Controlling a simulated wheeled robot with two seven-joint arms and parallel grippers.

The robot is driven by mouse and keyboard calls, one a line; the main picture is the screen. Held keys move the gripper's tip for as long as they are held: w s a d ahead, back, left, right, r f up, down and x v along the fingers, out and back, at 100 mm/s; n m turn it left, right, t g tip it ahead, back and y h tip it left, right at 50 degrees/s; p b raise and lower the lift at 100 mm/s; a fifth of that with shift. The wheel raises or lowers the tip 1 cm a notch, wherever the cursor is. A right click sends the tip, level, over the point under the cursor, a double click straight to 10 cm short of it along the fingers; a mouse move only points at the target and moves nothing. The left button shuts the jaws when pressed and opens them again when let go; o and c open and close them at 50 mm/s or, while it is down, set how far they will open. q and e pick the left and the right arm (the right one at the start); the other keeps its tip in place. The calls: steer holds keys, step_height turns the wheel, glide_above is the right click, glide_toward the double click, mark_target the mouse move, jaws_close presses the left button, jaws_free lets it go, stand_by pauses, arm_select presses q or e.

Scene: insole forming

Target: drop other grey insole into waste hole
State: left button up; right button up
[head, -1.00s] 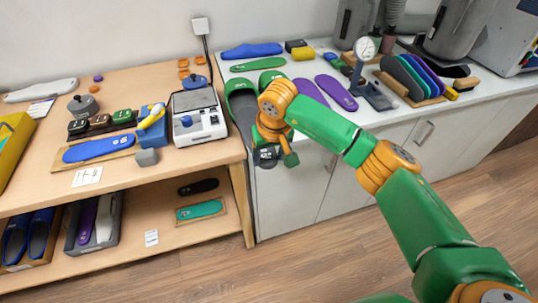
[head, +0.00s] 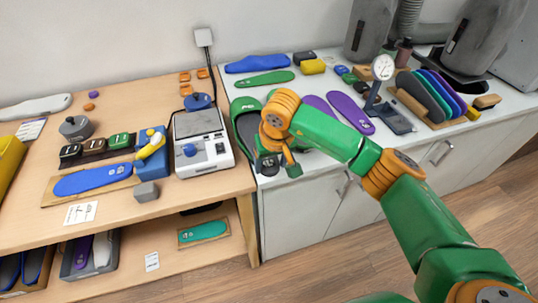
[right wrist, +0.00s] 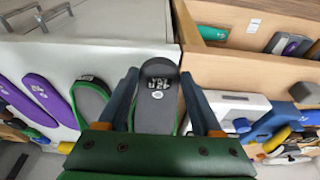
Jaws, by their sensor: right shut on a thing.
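My right gripper (head: 270,165) is shut on a dark grey insole (head: 245,122) with a green edge, by the front left corner of the white counter. In the right wrist view the held insole (right wrist: 158,88) sits between the two fingers (right wrist: 160,108), its pale size print facing the camera. Another grey insole with a green edge (right wrist: 91,100) lies beside it on the counter; in the head view my arm mostly hides that one. I cannot make out a waste hole in either view. My left gripper is not in view.
Purple insoles (head: 350,112), a green insole (head: 264,78), a dial gauge (head: 383,68) and a rack of insoles (head: 425,95) stand on the white counter (head: 300,172). The wooden table on the left holds a scale (head: 202,158) close to the gripper. Open floor (head: 330,260) lies in front.

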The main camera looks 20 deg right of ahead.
steer(key=s+r+p, duration=0.5)
steer(key=r+p, duration=0.1)
steer(key=p, duration=0.1)
steer(key=shift+s+r, duration=0.15)
stand_by(0.4)
steer(key=shift+d, duration=0.1)
stand_by(0.3)
